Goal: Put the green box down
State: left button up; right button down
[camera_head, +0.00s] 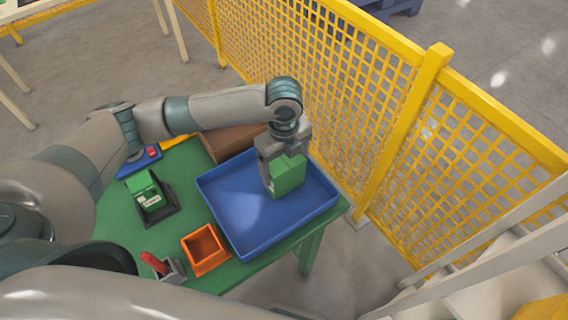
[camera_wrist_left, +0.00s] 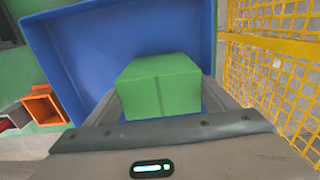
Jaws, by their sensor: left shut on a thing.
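The green box (camera_head: 288,176) is in my left gripper (camera_head: 284,160), over the right half of the blue tray (camera_head: 226,241). The gripper points down and is shut on the box. In the left wrist view the green box (camera_wrist_left: 158,86) sits between the two fingers, with the blue tray (camera_wrist_left: 75,50) behind it. I cannot tell whether the box's underside touches the tray floor. No other object shows in the tray. My right gripper is not in view.
The tray stands on a green table (camera_head: 118,218). An orange bin (camera_head: 205,250), a grey holder with a red item (camera_head: 160,266), a green-and-black device (camera_head: 150,196) and a brown box (camera_head: 226,143) are nearby. A yellow mesh fence (camera_head: 330,90) stands close behind.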

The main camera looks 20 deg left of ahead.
pick_arm(q)
jog(key=shift+f, duration=0.15)
jog(key=o, duration=1.3)
jog(key=shift+c, duration=0.2)
notch_tip(320, 180, up, 11)
jog(key=b, duration=0.2)
jog(key=shift+f+b, duration=0.1)
jog(key=shift+b, duration=0.25)
jog(key=shift+r, duration=0.7)
